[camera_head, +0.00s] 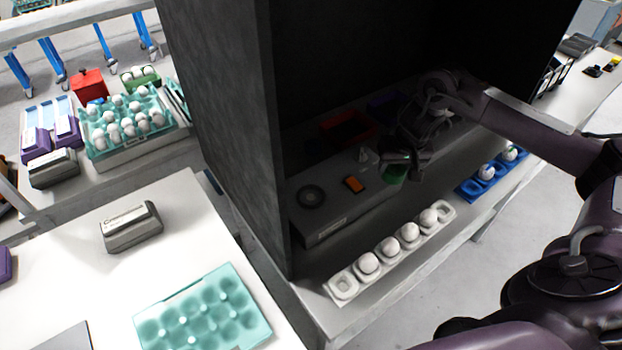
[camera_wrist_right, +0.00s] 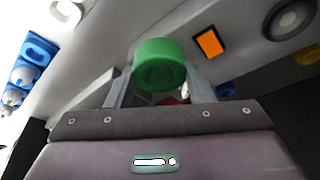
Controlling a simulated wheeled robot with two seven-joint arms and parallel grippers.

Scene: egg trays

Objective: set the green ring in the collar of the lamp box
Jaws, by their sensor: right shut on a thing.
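The green ring (camera_wrist_right: 160,66) is between the two fingers of my right gripper (camera_wrist_right: 157,88), which is shut on it. In the head view the ring (camera_head: 394,174) shows as a small green patch below my right gripper (camera_head: 404,158), inside the dark cabinet. The lamp box (camera_head: 322,228) is a low grey box on the cabinet floor. Its dark round collar (camera_head: 311,196) lies on the top at the left, apart from the ring. In the wrist view the collar (camera_wrist_right: 291,19) is at the upper right. My left gripper is not in view.
An orange patch (camera_head: 354,184) is on the box top, between collar and ring. A white egg strip (camera_head: 344,287) and a blue egg strip (camera_head: 483,184) lie in front of the box. The dark cabinet wall (camera_head: 226,120) stands at the left. A red bin (camera_head: 346,128) is behind.

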